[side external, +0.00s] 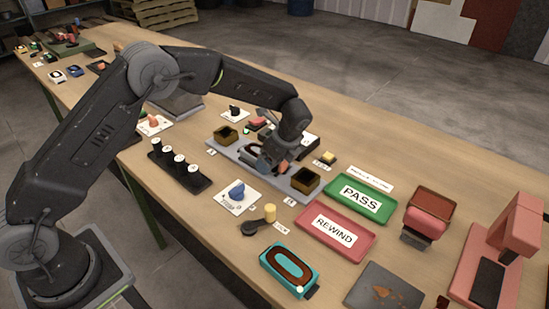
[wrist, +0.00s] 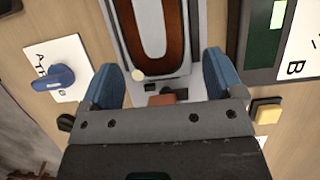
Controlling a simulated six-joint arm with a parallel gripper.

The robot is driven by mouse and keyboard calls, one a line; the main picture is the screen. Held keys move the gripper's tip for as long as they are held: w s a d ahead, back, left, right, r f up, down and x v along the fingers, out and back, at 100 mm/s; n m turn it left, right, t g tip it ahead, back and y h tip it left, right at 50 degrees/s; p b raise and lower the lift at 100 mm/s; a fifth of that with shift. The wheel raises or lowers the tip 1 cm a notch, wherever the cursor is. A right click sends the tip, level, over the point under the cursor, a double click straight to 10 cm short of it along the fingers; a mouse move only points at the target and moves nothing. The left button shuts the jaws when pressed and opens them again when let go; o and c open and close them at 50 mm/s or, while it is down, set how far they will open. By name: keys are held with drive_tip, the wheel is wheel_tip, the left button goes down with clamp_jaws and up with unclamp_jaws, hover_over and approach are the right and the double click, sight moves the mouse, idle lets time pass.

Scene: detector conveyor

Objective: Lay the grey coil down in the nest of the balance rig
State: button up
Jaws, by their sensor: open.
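The grey coil (wrist: 153,62), a light grey frame around a brown oval winding with a cream knob at one corner, lies flat in the wrist view, just beyond my fingertips. It seems to lie in the middle of the balance rig (side external: 222,153), a grey plate with an open dark box at each end. In the side view my gripper hides much of the coil and the nest, so its exact seating cannot be told. My gripper (wrist: 160,80) is open and empty, its blue fingers apart, low over the middle of the rig (side external: 268,165).
A teal coil (side external: 265,263) lies at the front. Green PASS (side external: 379,210) and red REWIND (side external: 355,251) trays stand at right. A blue knob (side external: 237,190) and a yellow button (side external: 326,158) flank the rig. A black rack (side external: 168,167) holds several white-topped pieces.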

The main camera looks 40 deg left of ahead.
drive_tip(key=v, duration=1.2)
drive_tip(key=shift+r, duration=0.2)
drive_tip(key=s+a+r+n+t+h, duration=0.1)
drive_tip(key=s+a+r+n, duration=0.2)
drive_tip(key=s+r+n, duration=0.4)
drive_tip(key=s+a+r+n+t+h, duration=0.1)
drive_tip(key=s+a+r+n+h, duration=0.1)
drive_tip(key=s+r, duration=0.5)
drive_tip(key=s+a+f+n+t, duration=0.1)
drive_tip(key=s+n, duration=0.3)
drive_tip(key=s, duration=0.5)
drive_tip(key=s+f+n+t+h, duration=0.1)
drive_tip(key=s+f+n+t, duration=0.1)
drive_tip(key=s+n, duration=0.3)
drive_tip(key=s+f, duration=0.1)
drive_tip(key=s, duration=0.2)
drive_tip(key=shift+s+a+t, duration=0.3)
drive_tip(key=shift+s+a, duration=0.05)
drive_tip(key=shift+a, duration=0.05)
drive_tip(key=shift+c, duration=0.3)
